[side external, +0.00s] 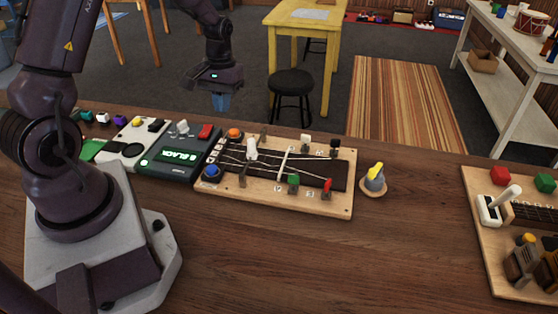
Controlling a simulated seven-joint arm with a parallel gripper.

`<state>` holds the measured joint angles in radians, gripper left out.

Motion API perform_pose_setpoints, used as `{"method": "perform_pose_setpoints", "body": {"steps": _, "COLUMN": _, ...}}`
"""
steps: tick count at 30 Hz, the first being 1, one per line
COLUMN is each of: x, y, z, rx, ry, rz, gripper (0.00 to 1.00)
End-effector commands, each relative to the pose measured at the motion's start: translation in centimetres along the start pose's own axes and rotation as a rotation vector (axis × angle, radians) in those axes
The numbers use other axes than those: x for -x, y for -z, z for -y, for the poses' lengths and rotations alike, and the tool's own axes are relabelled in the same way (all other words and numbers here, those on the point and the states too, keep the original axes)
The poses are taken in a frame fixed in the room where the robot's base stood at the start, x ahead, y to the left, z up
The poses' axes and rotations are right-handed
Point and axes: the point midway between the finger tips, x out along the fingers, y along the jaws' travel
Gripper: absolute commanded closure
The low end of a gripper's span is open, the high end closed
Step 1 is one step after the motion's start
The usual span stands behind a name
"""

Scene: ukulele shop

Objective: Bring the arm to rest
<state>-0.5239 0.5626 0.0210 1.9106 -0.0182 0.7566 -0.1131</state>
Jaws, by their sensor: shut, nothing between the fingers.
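My gripper (221,102) hangs from my arm in the upper left middle of the side external view, pointing down. It is shut with nothing between its fingers. It is raised above the far edge of the wooden table (400,265), behind the dark box with a lit green display (180,150). It appears apart from everything on the table.
A wooden board with strings, pegs and buttons (344,208) lies mid-table. Another board (481,240) is at the right edge. A white box (131,146) sits left. The front middle is clear.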

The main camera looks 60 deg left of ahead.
Motion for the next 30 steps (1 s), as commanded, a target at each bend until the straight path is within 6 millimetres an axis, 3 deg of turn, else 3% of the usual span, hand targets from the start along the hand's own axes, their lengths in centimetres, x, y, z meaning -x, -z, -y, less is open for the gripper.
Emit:
{"method": "perform_pose_setpoints", "body": {"steps": 1, "x": 1.8, "y": -1.3, "z": -0.8, "rx": -0.037, "ry": -0.001, "rz": -0.015, "gripper": 1.0}}
{"method": "perform_pose_setpoints", "body": {"steps": 6, "x": 7.1, "y": -6.0, "z": -3.1, "rx": -0.173, "ry": -0.006, "rz": -0.077, "gripper": 1.0}}
{"method": "perform_pose_setpoints", "body": {"steps": 12, "x": 12.2, "y": -12.4, "z": -5.2, "rx": -0.341, "ry": -0.021, "rz": -0.187, "gripper": 1.0}}
{"method": "perform_pose_setpoints", "body": {"steps": 21, "x": 16.5, "y": -20.7, "z": -6.3, "rx": -0.56, "ry": -0.078, "rz": -0.405, "gripper": 1.0}}
{"method": "perform_pose_setpoints", "body": {"steps": 25, "x": 17.8, "y": -22.6, "z": -6.6, "rx": -0.617, "ry": -0.113, "rz": -0.494, "gripper": 1.0}}
{"method": "perform_pose_setpoints", "body": {"steps": 30, "x": 19.1, "y": -23.6, "z": -7.0, "rx": -0.656, "ry": -0.144, "rz": -0.561, "gripper": 1.0}}
